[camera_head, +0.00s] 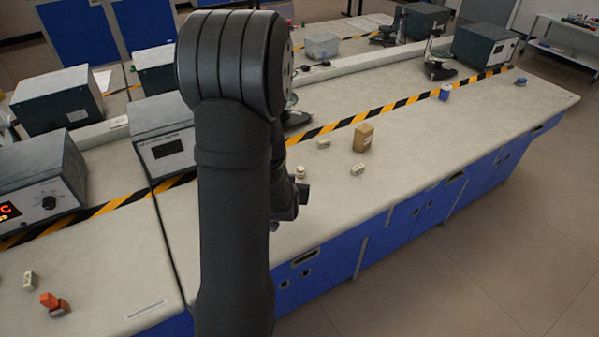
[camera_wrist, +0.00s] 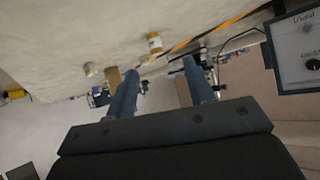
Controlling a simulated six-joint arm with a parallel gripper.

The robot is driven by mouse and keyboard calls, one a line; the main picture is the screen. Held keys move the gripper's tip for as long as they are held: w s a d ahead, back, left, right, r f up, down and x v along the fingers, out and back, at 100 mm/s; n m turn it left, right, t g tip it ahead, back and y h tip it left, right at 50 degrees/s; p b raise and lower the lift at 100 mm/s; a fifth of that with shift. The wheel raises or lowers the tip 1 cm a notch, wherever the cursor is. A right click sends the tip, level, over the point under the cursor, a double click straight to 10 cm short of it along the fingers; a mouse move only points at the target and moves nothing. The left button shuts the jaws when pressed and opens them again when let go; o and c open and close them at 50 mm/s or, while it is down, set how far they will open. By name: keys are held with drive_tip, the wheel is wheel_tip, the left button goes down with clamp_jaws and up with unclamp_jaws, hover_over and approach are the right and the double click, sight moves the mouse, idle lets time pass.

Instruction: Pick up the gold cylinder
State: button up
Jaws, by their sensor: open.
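A small cylinder (camera_head: 301,172) with a pale body and a yellowish tone stands on the bench just right of my arm in the head view. In the wrist view a gold cylinder with a white label (camera_wrist: 154,43) shows beyond the gap between my fingers, apart from them; it is likely the same one. My gripper (camera_wrist: 160,65) has its two fingers spread, with nothing between them. In the head view my arm hides most of the gripper, and only a dark part shows beside the cylinder.
A tan box (camera_head: 363,137) and small pale blocks (camera_head: 357,169) (camera_head: 324,144) stand right of the cylinder. A blue-and-white container (camera_head: 445,92) is farther right. Grey instruments (camera_head: 163,139) line the left, behind striped tape. An orange object (camera_head: 50,301) lies at lower left. The right bench top is mostly clear.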

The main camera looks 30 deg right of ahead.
drive_tip(key=w+d+r+m+g+y, duration=0.1)
drive_tip(key=w+d+r+g+y, duration=0.15)
drive_tip(key=w, duration=0.25)
drive_tip(key=m+g, duration=0.2)
drive_tip(key=g, duration=0.2)
approach(300, 168)
drive_tip(key=x, duration=0.4)
drive_tip(key=shift+s+f, duration=0.1)
drive_tip(key=shift+s, duration=0.15)
drive_tip(key=shift+x, duration=3.3)
drive_tip(key=shift+w, duration=0.2)
clamp_jaws()
